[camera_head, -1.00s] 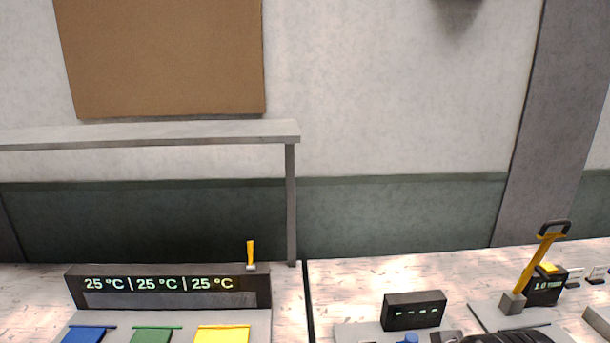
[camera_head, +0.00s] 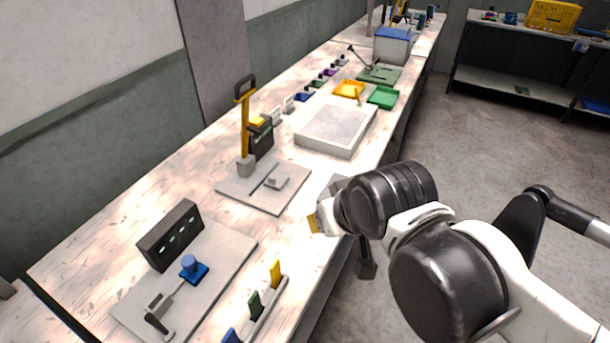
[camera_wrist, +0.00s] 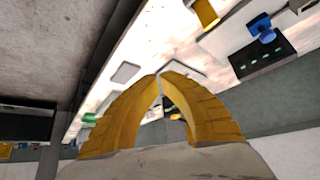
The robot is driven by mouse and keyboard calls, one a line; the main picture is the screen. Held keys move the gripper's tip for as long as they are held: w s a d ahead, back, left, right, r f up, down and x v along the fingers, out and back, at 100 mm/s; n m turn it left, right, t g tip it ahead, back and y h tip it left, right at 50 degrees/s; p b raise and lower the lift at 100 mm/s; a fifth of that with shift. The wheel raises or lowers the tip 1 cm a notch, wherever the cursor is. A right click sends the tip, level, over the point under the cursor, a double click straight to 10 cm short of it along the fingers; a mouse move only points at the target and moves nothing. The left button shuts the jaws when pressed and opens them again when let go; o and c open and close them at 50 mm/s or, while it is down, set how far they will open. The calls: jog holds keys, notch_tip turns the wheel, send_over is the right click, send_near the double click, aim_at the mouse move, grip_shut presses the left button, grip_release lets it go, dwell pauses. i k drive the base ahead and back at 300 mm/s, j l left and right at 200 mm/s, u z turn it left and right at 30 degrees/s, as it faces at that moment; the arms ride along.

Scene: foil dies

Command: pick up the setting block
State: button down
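I cannot tell for sure which thing is the setting block. A small light grey block (camera_head: 277,181) lies on the plate of the lever press (camera_head: 245,135) in the head view and may be it. My gripper's yellow fingers show at the end of my arm in the head view (camera_head: 313,223), near the bench's front edge, in front of that plate. In the wrist view my gripper (camera_wrist: 160,74) has its fingertips together, with nothing seen between them. It looks apart from every object.
A grey plate holds a black box (camera_head: 170,236) and a blue knob-like piece (camera_head: 193,268). A rack with blue, green and yellow (camera_head: 275,273) pieces stands at the front. A large pale tray (camera_head: 335,127) and yellow and green (camera_head: 383,97) trays lie farther along the bench (camera_head: 190,185).

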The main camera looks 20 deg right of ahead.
aim_at(276, 181)
jog(key=l+u, duration=0.35)
jog(key=k+l+u, duration=0.15)
jog(key=l+u, duration=0.15)
jog(key=k+l+u, duration=0.15)
jog(key=l+u, duration=0.2)
jog(key=k+l+u, duration=0.15)
jog(key=l+u, duration=0.15)
